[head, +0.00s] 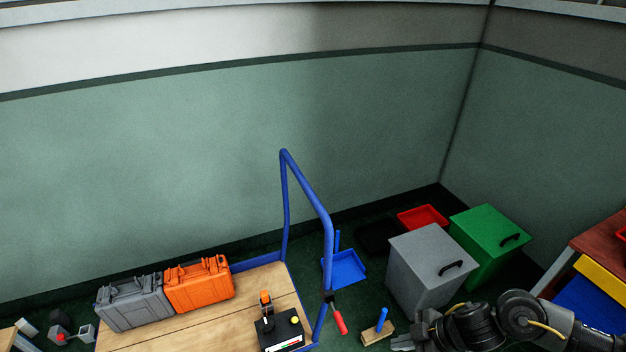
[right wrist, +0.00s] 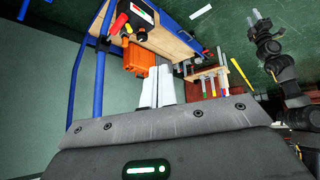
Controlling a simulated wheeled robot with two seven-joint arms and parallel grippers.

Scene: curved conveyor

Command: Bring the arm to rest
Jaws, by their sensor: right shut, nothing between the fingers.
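My right arm comes in at the bottom right of the head view. Its gripper (head: 403,343) is at the bottom edge, in front of the grey bin (head: 428,268), and only partly in view. In the right wrist view the two pale fingers of my right gripper (right wrist: 157,88) are together and hold nothing. A dark arm with a small gripper (right wrist: 259,18) at its end shows at the right of the right wrist view; it looks like my left one, too small to tell open or shut. No left arm shows in the head view.
A wooden-topped cart (head: 190,328) with a blue handle (head: 327,225) carries a grey case (head: 132,303), an orange case (head: 199,284) and a black box (head: 281,336). A green bin (head: 489,243) stands behind the grey bin. A table (head: 603,245) is at the right.

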